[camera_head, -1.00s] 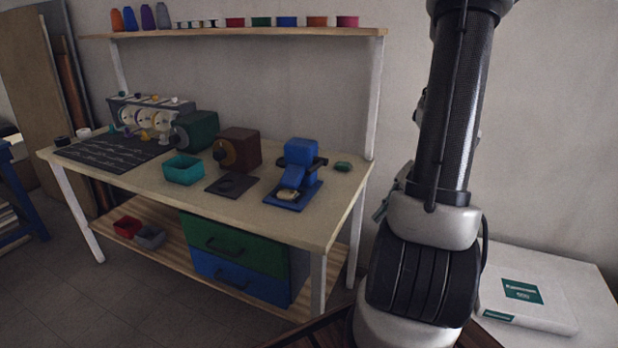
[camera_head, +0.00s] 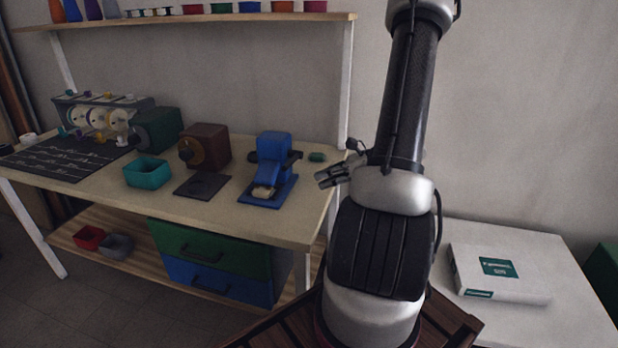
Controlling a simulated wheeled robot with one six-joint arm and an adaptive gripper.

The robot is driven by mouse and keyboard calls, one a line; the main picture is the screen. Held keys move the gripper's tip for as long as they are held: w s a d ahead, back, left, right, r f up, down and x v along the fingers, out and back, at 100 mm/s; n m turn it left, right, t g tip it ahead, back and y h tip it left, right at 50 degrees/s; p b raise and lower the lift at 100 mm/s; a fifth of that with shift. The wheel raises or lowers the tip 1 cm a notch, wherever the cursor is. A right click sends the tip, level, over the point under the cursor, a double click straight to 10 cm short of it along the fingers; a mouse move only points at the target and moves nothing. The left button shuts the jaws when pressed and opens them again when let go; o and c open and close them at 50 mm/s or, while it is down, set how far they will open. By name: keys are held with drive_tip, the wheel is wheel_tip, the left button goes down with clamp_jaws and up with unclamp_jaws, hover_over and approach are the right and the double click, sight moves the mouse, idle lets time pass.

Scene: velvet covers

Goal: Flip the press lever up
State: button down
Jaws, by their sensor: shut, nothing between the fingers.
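A blue press (camera_head: 272,160) stands on its blue base plate near the right end of the workbench (camera_head: 225,208). Dark parts at its right side (camera_head: 292,158) may be its lever; at this size I cannot tell how the lever lies. A small pale piece (camera_head: 262,191) sits low at the front of the press. My gripper (camera_head: 322,180) is partly seen beside my arm, to the right of the press and apart from it. It points left toward the bench's right end. It is shut and empty.
A brown machine (camera_head: 207,148) with a dark plate (camera_head: 203,185) and a teal bin (camera_head: 147,172) stand left of the press. A small green item (camera_head: 316,157) lies right of it. A shelf (camera_head: 200,20) runs above. A white table (camera_head: 540,260) with a box (camera_head: 497,272) is at right.

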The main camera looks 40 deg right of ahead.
drive_tip(key=x, duration=0.8)
drive_tip(key=shift+a+f, duration=0.15)
drive_tip(key=shift+f, duration=0.05)
drive_tip(key=r, duration=0.1)
drive_tip(key=w+r, duration=0.1)
drive_tip(key=shift+w+a+r, duration=0.2)
drive_tip(key=shift+r, duration=0.1)
drive_tip(key=shift+w+r, duration=0.15)
drive_tip(key=shift+r, duration=0.35)
drive_tip(key=shift+r, duration=0.1)
drive_tip(key=shift+r, duration=0.35)
drive_tip(key=w+d+r+m+g+y, duration=0.1)
drive_tip(key=d+r+m+y, duration=0.1)
drive_tip(key=r, duration=0.3)
drive_tip(key=w+d+r+m+g+y, duration=0.1)
drive_tip(key=w+d+r+m+y, duration=0.1)
drive_tip(key=r+m+y, duration=0.1)
drive_tip(key=shift+w+d+r+m, duration=0.3)
drive_tip(key=shift+r+m, duration=0.3)
drive_tip(key=shift+r, duration=0.45)
